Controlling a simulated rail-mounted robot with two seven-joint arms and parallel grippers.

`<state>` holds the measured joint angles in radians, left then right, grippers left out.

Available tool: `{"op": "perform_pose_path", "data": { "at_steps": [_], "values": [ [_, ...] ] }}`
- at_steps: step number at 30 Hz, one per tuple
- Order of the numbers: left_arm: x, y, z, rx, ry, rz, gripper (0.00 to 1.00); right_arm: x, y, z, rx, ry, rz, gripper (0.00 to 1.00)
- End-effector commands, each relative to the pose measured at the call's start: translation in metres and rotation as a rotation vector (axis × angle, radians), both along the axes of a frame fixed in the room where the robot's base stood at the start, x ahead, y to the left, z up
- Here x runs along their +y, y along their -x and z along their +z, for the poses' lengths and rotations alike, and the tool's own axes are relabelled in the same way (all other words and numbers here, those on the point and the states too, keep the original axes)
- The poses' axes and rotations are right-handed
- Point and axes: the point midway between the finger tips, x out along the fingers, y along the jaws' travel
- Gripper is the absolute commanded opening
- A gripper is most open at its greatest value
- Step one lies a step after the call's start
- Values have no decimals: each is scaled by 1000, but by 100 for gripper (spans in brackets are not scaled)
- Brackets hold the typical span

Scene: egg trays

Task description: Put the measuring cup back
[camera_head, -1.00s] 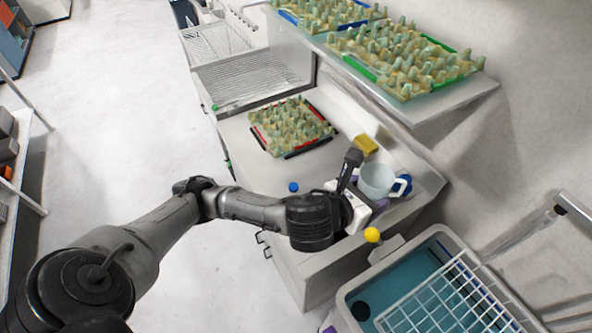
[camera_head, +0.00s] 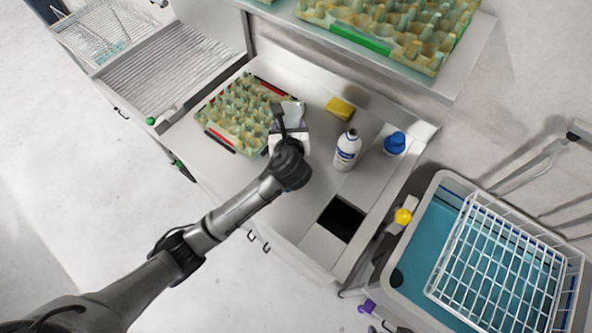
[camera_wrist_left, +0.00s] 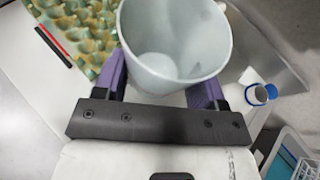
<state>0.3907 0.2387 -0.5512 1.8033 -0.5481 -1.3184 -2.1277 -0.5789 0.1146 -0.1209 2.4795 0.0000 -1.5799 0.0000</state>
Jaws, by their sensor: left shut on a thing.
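The measuring cup (camera_wrist_left: 178,45) is a pale grey-white cup, seen large in the left wrist view with its open mouth toward the camera. My left gripper (camera_wrist_left: 160,88) is shut on it, with one purple finger on each side. In the head view my left gripper (camera_head: 292,112) is over the bench beside the egg tray on the bench. The cup is mostly hidden there by the gripper and wrist. My right gripper is not in view.
The egg tray (camera_head: 207,128) sits left of the gripper. A yellow sponge (camera_head: 340,108), a white bottle (camera_head: 347,152) and a blue-topped item (camera_head: 394,143) stand to the right. A dark square opening (camera_head: 341,218) is in the bench. A shelf (camera_head: 400,78) overhangs the back.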

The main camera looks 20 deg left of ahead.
Motion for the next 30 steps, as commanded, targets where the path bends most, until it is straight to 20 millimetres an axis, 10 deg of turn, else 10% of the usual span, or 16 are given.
{"op": "perform_pose_path", "data": {
  "at_steps": [4,15,30],
  "values": [
    [-16,-2,-59,10,1,59,38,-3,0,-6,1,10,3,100],
    [-33,3,-132,3,-5,87,38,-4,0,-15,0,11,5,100],
    [-32,3,-175,0,-5,87,38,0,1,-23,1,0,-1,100]
  ]
}}
